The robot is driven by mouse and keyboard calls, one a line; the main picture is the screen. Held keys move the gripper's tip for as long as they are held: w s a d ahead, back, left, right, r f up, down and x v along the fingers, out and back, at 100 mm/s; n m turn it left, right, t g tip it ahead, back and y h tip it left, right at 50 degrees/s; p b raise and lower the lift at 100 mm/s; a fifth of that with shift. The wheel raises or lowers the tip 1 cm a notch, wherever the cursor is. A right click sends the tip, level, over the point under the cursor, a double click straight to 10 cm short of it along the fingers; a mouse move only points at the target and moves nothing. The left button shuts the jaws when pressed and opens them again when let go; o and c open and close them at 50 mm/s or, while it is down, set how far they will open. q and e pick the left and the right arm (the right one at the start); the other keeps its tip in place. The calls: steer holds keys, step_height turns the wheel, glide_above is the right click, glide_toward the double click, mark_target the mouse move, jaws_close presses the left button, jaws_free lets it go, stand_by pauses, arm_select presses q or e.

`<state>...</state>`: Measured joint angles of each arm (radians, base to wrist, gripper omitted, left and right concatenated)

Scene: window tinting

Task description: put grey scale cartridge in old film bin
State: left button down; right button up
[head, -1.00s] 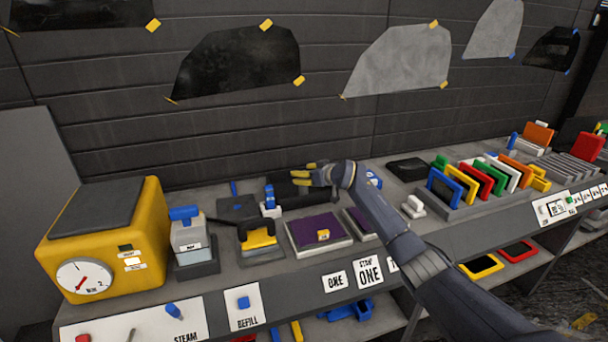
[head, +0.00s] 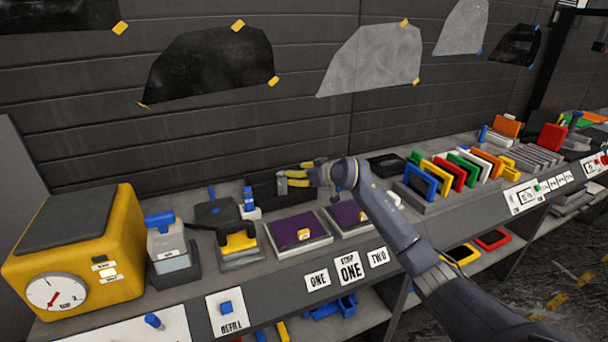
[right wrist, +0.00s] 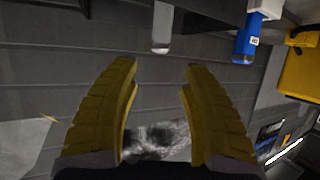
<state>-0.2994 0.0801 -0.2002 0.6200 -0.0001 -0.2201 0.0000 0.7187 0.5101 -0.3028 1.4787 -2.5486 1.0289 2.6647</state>
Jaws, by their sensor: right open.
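I cannot pick out the grey scale cartridge for certain. A pale grey upright piece (right wrist: 163,27) shows at the top of the right wrist view, ahead of and between the fingertips and apart from them. My right gripper (head: 298,175) is open with no object between its yellow fingers, above the back of the bench; it also shows in the right wrist view (right wrist: 158,75). A dark box-like form (head: 265,188) stands against the wall by the fingers; I cannot tell whether it is the old film bin. My left gripper is out of view.
A yellow machine with a dial (head: 80,250) stands at the bench's left. A blue-topped bottle (head: 165,245), a blue piece on a white base (head: 248,197) and purple pads (head: 297,232) crowd the bench. A rack of coloured cards (head: 430,185) is at the right.

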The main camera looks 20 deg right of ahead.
steer(key=shift+v, duration=1.45)
